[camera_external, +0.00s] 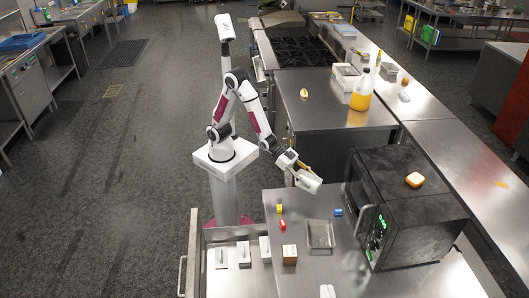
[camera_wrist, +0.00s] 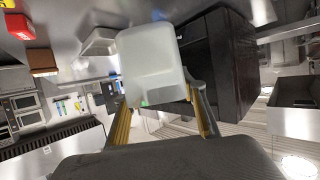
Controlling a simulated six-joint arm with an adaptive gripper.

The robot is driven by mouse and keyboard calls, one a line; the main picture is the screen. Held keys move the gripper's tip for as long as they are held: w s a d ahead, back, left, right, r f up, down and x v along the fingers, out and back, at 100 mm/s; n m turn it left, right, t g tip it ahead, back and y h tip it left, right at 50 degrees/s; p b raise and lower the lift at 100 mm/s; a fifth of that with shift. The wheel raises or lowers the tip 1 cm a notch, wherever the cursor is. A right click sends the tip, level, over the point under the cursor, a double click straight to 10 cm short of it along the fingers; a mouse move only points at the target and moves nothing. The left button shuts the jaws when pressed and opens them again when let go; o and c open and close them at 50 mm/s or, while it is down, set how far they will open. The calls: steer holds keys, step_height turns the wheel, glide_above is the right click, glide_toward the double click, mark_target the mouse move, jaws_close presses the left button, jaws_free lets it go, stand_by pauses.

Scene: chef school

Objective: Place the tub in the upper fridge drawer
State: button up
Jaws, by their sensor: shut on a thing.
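My gripper (camera_external: 299,169) is shut on a white tub (camera_external: 310,184) and holds it above the steel counter, left of the microwave. In the wrist view the tub (camera_wrist: 150,58) sits between the two yellowish fingers of my gripper (camera_wrist: 165,108) and is tilted in the picture. An open drawer (camera_external: 206,287) with a handle on its left side is at the bottom left of the external view, below and left of the tub. It holds several white boxes. I cannot tell whether it is the upper one.
A metal tray (camera_external: 320,236), a brown box (camera_external: 289,254) and small coloured blocks lie on the counter. A transparent object near the microwave is blurred.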

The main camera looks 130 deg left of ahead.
steer(key=shift+r, duration=1.75)
step_height(320, 180, up, 2)
steer(key=w+d+r, duration=0.1)
steer(key=w+d, duration=0.1)
steer(key=d, duration=0.8)
steer(key=w+d+r, duration=0.2)
steer(key=d, duration=0.7)
steer(key=s+d+f, duration=0.2)
steer(key=s+d, duration=0.3)
steer(key=d, duration=0.4)
steer(key=s+d+f, duration=0.2)
steer(key=s+d, duration=0.2)
steer(key=d, duration=0.6)
step_height(320, 180, down, 36)
steer(key=shift+a+f, duration=0.15)
steer(key=shift+a, duration=0.15)
steer(key=shift+f, duration=0.15)
